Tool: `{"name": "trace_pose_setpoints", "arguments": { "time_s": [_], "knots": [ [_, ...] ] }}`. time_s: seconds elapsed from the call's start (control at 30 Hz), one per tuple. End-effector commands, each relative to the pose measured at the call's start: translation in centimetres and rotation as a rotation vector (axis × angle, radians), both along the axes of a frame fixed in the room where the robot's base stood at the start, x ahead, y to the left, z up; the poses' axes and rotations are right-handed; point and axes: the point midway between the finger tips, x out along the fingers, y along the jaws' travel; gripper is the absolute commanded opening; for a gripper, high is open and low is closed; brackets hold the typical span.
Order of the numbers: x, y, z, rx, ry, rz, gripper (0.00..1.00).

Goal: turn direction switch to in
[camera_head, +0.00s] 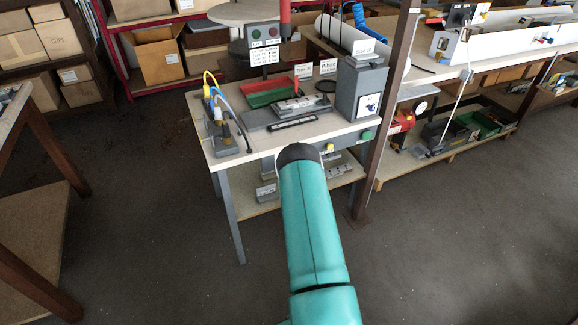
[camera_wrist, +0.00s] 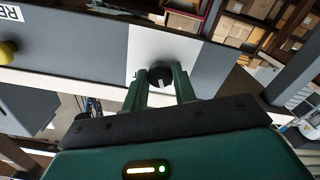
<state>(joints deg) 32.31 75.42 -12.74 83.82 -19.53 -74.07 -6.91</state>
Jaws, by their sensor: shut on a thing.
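The direction switch (camera_wrist: 160,74) is a round black knob with a light pointer mark, on a white plate (camera_wrist: 150,45) in the grey front panel, seen in the wrist view. My gripper (camera_wrist: 161,80) has its two green fingers closed on the knob, one on each side. The fingers hide part of the knob's sides. The light mark points down in the picture, toward my gripper's body. In the head view my teal arm reaches to the workbench front and hides the switch and gripper.
The workbench (camera_head: 221,155) carries a grey box (camera_head: 347,92), a red and green tray and cables. A green button (camera_head: 366,135) sits on its front panel. A brown post (camera_head: 384,130) stands close at the right. Floor in front is clear.

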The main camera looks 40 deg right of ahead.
Motion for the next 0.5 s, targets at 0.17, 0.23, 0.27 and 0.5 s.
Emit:
{"name": "trace_pose_setpoints", "arguments": {
  "time_s": [0.17, 0.23, 0.27, 0.5],
  "knots": [
    [0.02, 0.06, -0.02, -0.139, 0.040, 0.001, 0.04],
    [0.02, 0.06, -0.01, -0.185, 0.055, 0.001, 0.04],
    [0.02, 0.05, 0.00, -0.202, 0.060, 0.001, 0.04],
    [-0.01, -0.01, 0.03, -0.304, 0.089, 0.000, 0.04]
  ]
}}
